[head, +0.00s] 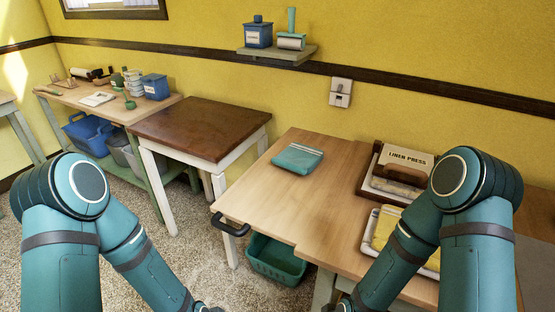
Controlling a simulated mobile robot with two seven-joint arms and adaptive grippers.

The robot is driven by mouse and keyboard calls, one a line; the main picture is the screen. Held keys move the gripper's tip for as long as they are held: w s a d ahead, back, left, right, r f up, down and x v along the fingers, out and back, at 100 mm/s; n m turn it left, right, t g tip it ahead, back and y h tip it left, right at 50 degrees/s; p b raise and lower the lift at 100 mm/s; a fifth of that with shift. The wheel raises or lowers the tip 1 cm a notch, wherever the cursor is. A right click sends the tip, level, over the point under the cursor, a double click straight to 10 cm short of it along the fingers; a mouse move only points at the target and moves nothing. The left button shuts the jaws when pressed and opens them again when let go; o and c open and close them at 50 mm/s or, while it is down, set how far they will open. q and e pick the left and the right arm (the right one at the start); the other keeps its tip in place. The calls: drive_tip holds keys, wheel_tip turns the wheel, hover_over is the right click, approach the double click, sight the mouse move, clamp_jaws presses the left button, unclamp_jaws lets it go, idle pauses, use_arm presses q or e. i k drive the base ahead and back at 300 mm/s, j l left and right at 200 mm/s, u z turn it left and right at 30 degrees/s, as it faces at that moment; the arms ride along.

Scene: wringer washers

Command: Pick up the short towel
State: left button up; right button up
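A folded teal towel (297,158) with pale stripes along one end lies flat on the light wooden table (262,196), near its back left part. A yellow folded cloth (385,228) lies in a tray at the right, partly hidden by my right arm. I cannot tell from this view which of the two is called the short towel. My left and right arms reach down to the bottom edge of the head view. Neither arm touches the teal towel.
The linen press (408,160) stands at the table's back right. A black handle (230,225) sticks out at the table's left end. A green basket (275,262) is underneath. A brown-topped table (200,130) stands to the left. The wood around the teal towel is clear.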

sight(301, 158)
drive_tip(key=j+u, duration=0.1)
drive_tip(key=u, duration=1.4)
drive_tip(key=i+u, duration=0.2)
drive_tip(key=i, duration=1.2)
drive_tip(key=i+z, duration=0.2)
drive_tip(key=i, duration=0.4)
drive_tip(key=i+j+z, duration=0.25)
drive_tip(key=i, duration=0.3)
drive_tip(key=l+z, duration=0.1)
drive_tip(key=z, duration=1.45)
